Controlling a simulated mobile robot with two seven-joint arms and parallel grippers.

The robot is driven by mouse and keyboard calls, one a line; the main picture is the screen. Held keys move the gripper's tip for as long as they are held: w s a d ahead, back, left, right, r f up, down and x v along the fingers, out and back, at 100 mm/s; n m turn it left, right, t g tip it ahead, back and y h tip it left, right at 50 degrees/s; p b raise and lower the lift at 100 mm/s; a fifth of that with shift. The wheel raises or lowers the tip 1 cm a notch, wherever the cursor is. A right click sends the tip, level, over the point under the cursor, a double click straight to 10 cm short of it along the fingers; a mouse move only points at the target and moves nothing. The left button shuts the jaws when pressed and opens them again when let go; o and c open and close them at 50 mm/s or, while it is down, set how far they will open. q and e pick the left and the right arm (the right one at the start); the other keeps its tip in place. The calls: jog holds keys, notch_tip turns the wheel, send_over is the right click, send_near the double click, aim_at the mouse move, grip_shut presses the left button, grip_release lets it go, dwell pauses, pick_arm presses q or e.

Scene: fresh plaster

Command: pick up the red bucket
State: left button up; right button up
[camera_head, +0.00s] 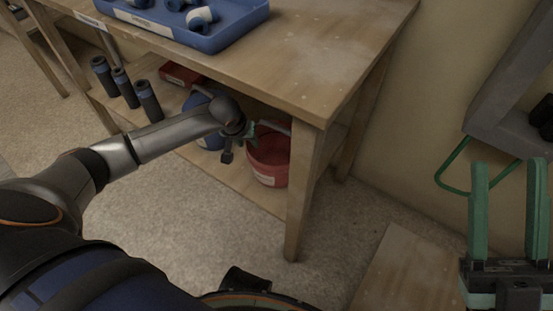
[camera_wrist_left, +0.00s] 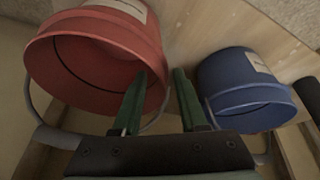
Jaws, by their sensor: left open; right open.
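The red bucket (camera_head: 268,163) stands on the lower shelf of the wooden table, partly behind the table leg. It also shows large in the left wrist view (camera_wrist_left: 95,65), its mouth towards the camera, with a grey handle hanging at its rim. My left gripper (camera_head: 250,134) is at the red bucket's left rim. In the left wrist view my left gripper (camera_wrist_left: 160,71) is open, one green finger across the bucket's rim and opening, the other in the gap beside it. Whether a finger touches the rim I cannot tell. My right gripper (camera_head: 508,165) is open and empty at lower right.
A blue bucket (camera_wrist_left: 240,85) stands close beside the red one; it also shows behind my left arm (camera_head: 208,138). The tabletop (camera_head: 335,50) is overhead and a leg (camera_head: 303,190) stands in front. Several dark cylinders (camera_head: 148,100) and a red box (camera_head: 180,74) share the shelf.

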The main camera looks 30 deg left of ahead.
aim_at(256, 151)
pick_arm(q)
jog(key=b+x, duration=0.3)
jog(key=x, duration=0.4)
jog(key=shift+w+d+r, duration=0.1)
jog(key=shift+w+d, duration=0.05)
grip_shut()
jog(key=shift+r, duration=0.1)
dwell(1.1)
